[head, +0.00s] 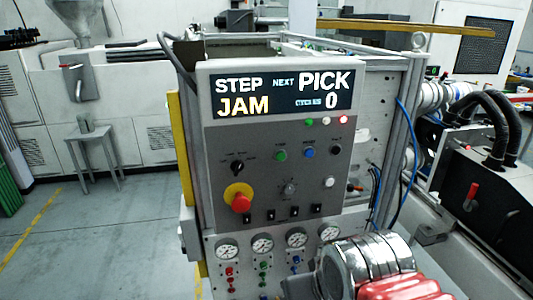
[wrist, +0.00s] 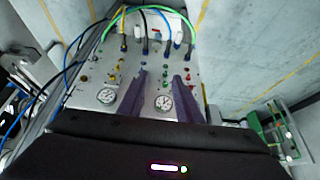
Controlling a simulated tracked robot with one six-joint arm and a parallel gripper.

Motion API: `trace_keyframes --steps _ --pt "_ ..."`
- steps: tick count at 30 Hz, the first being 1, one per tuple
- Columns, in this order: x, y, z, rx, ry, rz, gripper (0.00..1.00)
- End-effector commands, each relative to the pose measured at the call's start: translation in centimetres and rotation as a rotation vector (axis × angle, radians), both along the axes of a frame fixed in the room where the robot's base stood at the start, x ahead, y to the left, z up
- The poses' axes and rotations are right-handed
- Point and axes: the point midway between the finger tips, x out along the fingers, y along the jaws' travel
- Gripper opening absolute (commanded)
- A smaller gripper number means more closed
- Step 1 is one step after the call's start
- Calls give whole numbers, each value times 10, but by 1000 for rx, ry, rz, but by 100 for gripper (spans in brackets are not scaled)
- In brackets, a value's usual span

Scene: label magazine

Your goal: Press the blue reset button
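The blue button (head: 309,152) is on the dark upper panel (head: 265,185) of the control cabinet in the head view, between a green button (head: 280,156) and a black knob (head: 336,150). Nothing covers it there. My gripper (wrist: 160,75) shows in the wrist view as two purple fingers held apart with nothing between them. They point toward the panel section with gauges. I cannot pick out the blue button in the wrist view. My arm shows at the lower right of the head view, below and apart from the button.
The display (head: 283,94) reads STEP JAM, NEXT PICK and 0. A red emergency stop (head: 240,202) on yellow sits lower left of the button. A row of gauges (head: 262,243) is below. Cables (wrist: 165,30) cross the wrist view's top. Open floor (head: 90,240) lies left.

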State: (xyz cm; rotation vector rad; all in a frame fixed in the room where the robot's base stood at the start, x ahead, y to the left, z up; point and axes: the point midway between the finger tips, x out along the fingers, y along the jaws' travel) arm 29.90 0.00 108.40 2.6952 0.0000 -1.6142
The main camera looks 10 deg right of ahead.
Motion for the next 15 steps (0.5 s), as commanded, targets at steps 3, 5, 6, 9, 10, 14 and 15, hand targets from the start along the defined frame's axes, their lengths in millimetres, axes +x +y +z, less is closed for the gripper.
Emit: trace_keyframes --steps 3,5,6,9,10,14,15 --pt "0 0 0 0 0 0 37" --pt "0 0 0 0 0 0 33" --pt "0 0 0 0 0 0 30" --pt "0 0 0 0 0 0 23" --pt "0 0 0 0 0 0 21" --pt "0 0 0 0 0 0 12" --pt "0 0 0 0 0 0 9"
